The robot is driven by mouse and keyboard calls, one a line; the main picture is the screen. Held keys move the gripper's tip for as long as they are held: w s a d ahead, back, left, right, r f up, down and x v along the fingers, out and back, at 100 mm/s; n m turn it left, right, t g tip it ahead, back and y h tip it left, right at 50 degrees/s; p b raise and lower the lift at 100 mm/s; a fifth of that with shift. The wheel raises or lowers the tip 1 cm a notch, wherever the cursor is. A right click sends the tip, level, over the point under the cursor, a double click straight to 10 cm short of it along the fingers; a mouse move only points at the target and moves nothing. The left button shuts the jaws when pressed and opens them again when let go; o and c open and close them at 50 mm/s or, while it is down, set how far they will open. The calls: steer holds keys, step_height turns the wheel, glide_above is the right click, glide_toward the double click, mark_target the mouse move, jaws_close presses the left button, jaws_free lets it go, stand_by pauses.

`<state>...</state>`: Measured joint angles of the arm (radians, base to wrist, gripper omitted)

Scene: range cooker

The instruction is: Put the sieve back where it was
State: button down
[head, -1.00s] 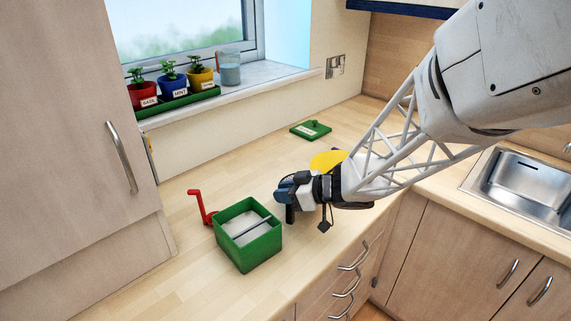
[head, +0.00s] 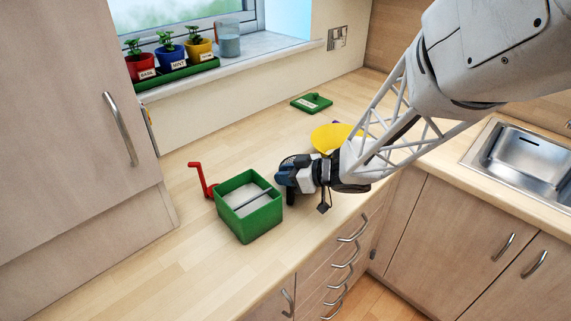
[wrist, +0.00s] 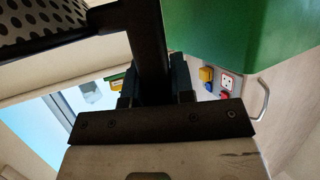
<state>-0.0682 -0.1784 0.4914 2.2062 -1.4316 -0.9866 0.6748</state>
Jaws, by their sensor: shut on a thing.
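The sieve (wrist: 38,18) shows in the wrist view as a perforated metal part at the upper left, with a dark handle (wrist: 150,45) running down between my fingers. My gripper (wrist: 155,85) is shut on this handle. In the head view my gripper (head: 286,181) hangs just right of the green box, over the wooden worktop. A dark rounded part of the sieve (head: 294,160) shows beside it, mostly hidden by the gripper. Where the sieve stood before cannot be told from these frames.
A green open box (head: 250,221) holds something pale, with a dark bar across it; it also fills the wrist view's upper right (wrist: 235,30). A red crank (head: 203,180) stands beside it. A yellow round thing (head: 332,136) and green lid (head: 311,102) lie behind. The front left worktop is clear.

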steer(key=shift+f, duration=0.15)
steer(key=c, duration=1)
jaws_free()
steer(key=shift+d+r, duration=0.1)
steer(key=shift+r, duration=0.1)
steer(key=shift+v, duration=5.9)
steer(key=shift+r, duration=0.1)
